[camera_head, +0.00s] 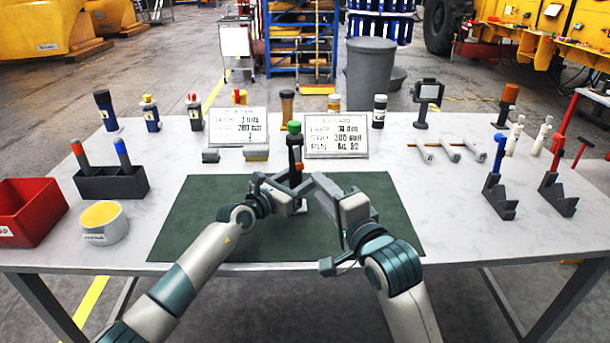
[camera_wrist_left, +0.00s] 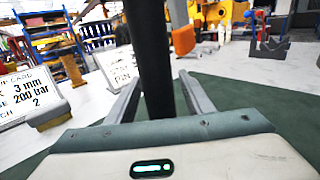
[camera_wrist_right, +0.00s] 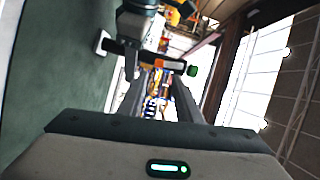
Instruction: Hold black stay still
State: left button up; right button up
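The black stay (camera_head: 294,146) stands upright near the back edge of the green mat (camera_head: 176,225), with a green cap and a small orange part. My left gripper (camera_head: 284,192) is at the stay from the left. In the left wrist view the black shaft (camera_wrist_left: 150,65) passes between its fingers (camera_wrist_left: 158,85), with a narrow gap on the right side. My right gripper (camera_head: 326,186) is open and empty just right of the stay. In the right wrist view the stay's orange part (camera_wrist_right: 172,64) and green cap (camera_wrist_right: 193,70) lie beyond its fingers (camera_wrist_right: 157,85).
Two printed cards (camera_head: 238,127) (camera_head: 336,136) stand behind the mat. A red bin (camera_head: 30,212), a yellow-topped tub (camera_head: 103,222) and a dark holder (camera_head: 111,183) are at left. Grey handles (camera_head: 450,150) and lever stands (camera_head: 497,195) are at right. The mat's sides are clear.

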pick_arm(q)
grip_shut()
pick_arm(e)
grip_shut()
jog(key=a+m, duration=0.3)
jog(key=m, duration=1.5)
jog(key=a+f+m, duration=0.1)
jog(key=a+m, duration=0.2)
jog(key=m, duration=1.5)
jog(key=shift+s+a, duration=0.15)
jog(key=shift+s, duration=0.3)
jog(key=shift+f, duration=0.1)
